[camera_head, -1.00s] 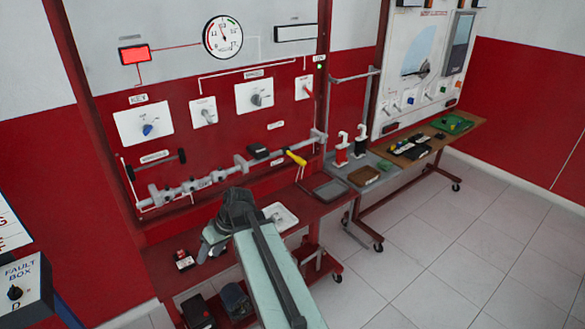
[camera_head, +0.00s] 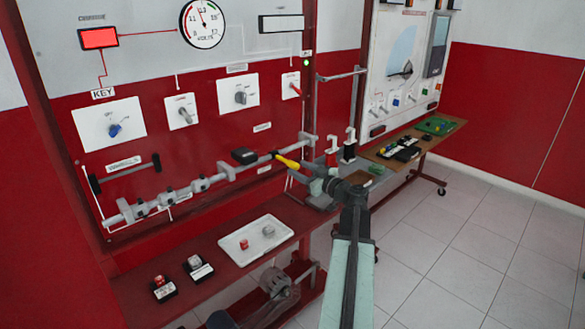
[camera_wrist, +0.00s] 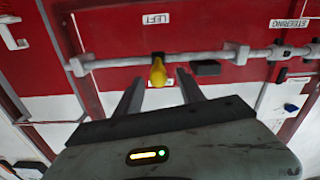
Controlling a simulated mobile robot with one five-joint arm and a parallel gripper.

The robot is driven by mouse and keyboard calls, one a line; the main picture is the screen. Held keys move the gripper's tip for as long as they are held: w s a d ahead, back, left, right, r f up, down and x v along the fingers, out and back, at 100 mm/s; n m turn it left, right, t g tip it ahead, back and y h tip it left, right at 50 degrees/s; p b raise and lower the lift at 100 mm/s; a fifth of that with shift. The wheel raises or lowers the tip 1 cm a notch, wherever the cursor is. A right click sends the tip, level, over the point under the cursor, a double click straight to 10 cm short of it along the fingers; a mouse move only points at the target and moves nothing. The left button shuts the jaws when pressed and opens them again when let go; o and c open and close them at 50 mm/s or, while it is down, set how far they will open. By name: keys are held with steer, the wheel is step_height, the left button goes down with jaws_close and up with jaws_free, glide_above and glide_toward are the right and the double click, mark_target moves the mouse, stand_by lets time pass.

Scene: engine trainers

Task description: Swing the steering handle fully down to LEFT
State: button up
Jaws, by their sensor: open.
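The steering handle is a yellow grip (camera_head: 287,162) with a black collar on a grey horizontal rod (camera_head: 200,185) along the red panel. It points right and slightly down in the head view. In the wrist view the yellow grip (camera_wrist: 158,73) hangs from the rod, between the lines of my two fingers. A LEFT label (camera_wrist: 155,19) is on the panel near it. My gripper (camera_wrist: 160,92) is open and empty, with the grip just beyond the fingertips; I cannot tell whether they touch. In the head view my gripper (camera_head: 316,182) is just right of the grip.
A white tray (camera_head: 236,254) and small switch boxes (camera_head: 198,268) lie on the red shelf below. Red and black posts (camera_head: 349,150) stand close behind my gripper. Floor at right is clear.

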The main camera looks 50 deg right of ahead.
steer(key=shift+w+d, duration=0.15)
steer(key=shift+w, duration=0.85)
steer(key=shift+w+d, duration=0.1)
steer(key=shift+w, duration=0.85)
jaws_close()
